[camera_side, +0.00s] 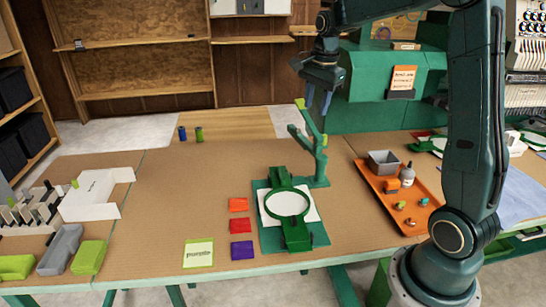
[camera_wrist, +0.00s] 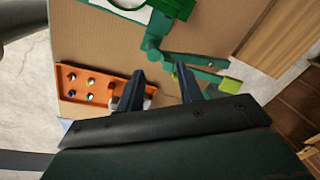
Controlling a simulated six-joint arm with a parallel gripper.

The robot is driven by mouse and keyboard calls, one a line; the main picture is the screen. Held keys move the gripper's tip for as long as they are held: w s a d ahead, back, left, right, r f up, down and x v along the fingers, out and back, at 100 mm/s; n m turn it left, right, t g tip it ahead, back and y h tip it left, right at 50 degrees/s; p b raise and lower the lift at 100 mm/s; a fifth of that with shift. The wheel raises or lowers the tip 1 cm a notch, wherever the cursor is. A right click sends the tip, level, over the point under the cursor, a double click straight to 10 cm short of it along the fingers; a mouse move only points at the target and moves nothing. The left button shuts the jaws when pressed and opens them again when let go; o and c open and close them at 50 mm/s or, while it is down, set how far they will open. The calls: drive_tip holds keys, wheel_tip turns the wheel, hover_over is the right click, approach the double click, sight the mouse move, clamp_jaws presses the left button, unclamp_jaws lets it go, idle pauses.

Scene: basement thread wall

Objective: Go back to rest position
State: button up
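My gripper (camera_side: 323,92) is raised above the back right part of the table in the side view, beside the top of the green stand (camera_side: 316,150). In the wrist view its two dark fingers (camera_wrist: 160,88) are spread apart with nothing between them that I can see held. The green stand also shows in the wrist view (camera_wrist: 155,48), beyond the fingertips. My arm reaches up and over from its base at the right of the side view.
A green frame with a ring (camera_side: 270,240) sits mid-table near colored patches (camera_side: 241,226). An orange tray (camera_side: 425,222) with small items lies at right. A green machine (camera_side: 385,115) stands behind. White and green blocks (camera_side: 90,195) are at left.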

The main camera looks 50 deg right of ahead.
drive_tip(key=s+a+r+n+t, duration=0.2)
drive_tip(key=s+a+n+t, duration=0.2)
drive_tip(key=s+a+n, duration=1.5)
drive_tip(key=shift+s+a+r+n+y, duration=0.25)
drive_tip(key=shift+s+a+n+y, duration=0.15)
drive_tip(key=shift+s, duration=0.8)
drive_tip(key=shift+c, duration=0.4)
